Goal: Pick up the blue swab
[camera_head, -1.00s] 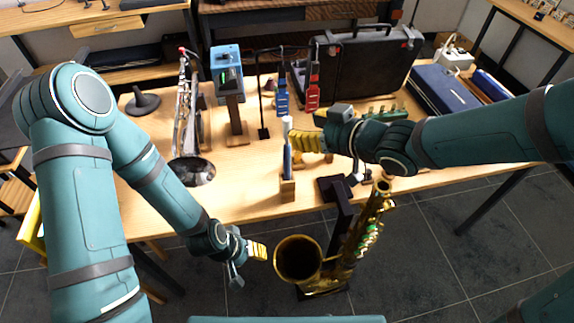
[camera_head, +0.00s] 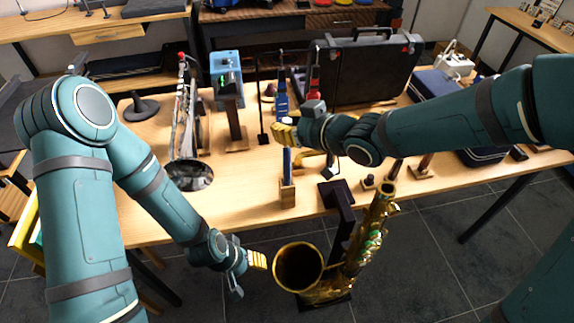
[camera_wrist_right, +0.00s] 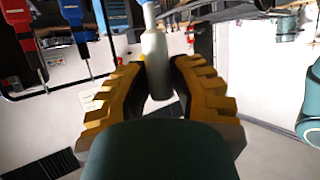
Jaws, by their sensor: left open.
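The blue swab (camera_head: 287,161) stands upright in a small wooden block (camera_head: 287,193) near the table's front edge. Its blue shaft shows below my right gripper, and its pale top is hidden by the fingers in the head view. In the right wrist view the swab's grey-white end (camera_wrist_right: 157,62) lies between my right gripper's (camera_wrist_right: 160,80) yellow fingers, which appear to touch both sides. My right gripper (camera_head: 285,131) is shut on it. My left gripper (camera_head: 251,266) is open and empty, low in front of the table, left of the saxophone's bell.
The saxophone (camera_head: 362,245) stands in front of the table. A silver trumpet (camera_head: 186,115) and a blue box on a post (camera_head: 227,77) stand left. A blue hanging item (camera_head: 282,101) is close behind my right gripper. A black case (camera_head: 365,70) stands behind.

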